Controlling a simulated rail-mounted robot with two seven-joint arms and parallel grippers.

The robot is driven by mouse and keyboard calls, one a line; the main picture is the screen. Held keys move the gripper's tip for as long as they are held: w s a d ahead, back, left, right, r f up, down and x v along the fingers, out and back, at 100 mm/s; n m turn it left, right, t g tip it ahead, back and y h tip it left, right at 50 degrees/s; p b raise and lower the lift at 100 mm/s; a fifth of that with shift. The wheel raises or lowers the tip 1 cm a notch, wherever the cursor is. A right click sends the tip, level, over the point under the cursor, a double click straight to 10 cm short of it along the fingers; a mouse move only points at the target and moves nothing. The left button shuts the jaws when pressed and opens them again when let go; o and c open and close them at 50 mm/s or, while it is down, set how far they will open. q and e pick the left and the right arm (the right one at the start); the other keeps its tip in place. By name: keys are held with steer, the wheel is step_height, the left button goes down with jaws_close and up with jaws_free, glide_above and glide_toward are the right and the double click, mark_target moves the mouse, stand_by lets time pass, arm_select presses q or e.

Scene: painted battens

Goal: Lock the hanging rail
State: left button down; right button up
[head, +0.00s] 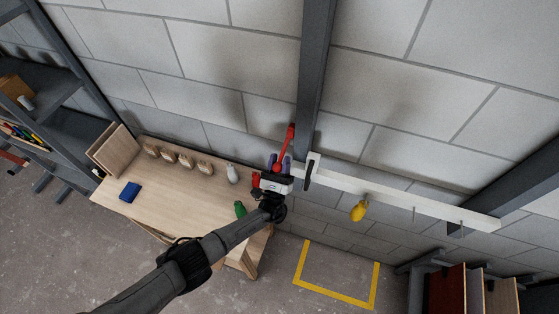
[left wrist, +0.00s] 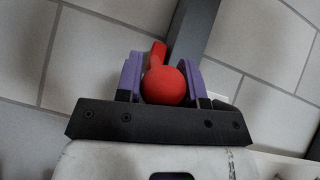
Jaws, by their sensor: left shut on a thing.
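The white hanging rail (head: 400,197) runs along the block wall from the dark post to the right. A red lever (head: 290,137) stands upward in front of the post at the rail's left end. My left gripper (head: 278,163) is at that end, below the lever's upper part. In the left wrist view, its purple fingers (left wrist: 165,82) are shut around the lever's red ball knob (left wrist: 165,86), one on each side. Part of the red lever shows behind the ball. The lever's pivot and any catch are hidden. My right gripper is not in view.
A yellow object (head: 358,211) hangs from the rail, with thin hooks to its right. A wooden bench (head: 180,205) at left carries a blue box (head: 130,192), a green bottle (head: 240,209) and a pale bottle (head: 232,174). A yellow outline (head: 335,298) marks bare floor.

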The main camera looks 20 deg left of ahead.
arm_select(q)
steer(key=shift+f+h, duration=0.2)
steer(key=shift+h, duration=0.1)
steer(key=c, duration=0.8)
jaws_free()
steer(key=shift+r, duration=0.1)
steer(key=v, duration=1.2)
steer(key=shift+d, duration=0.1)
steer(key=s, duration=1.5)
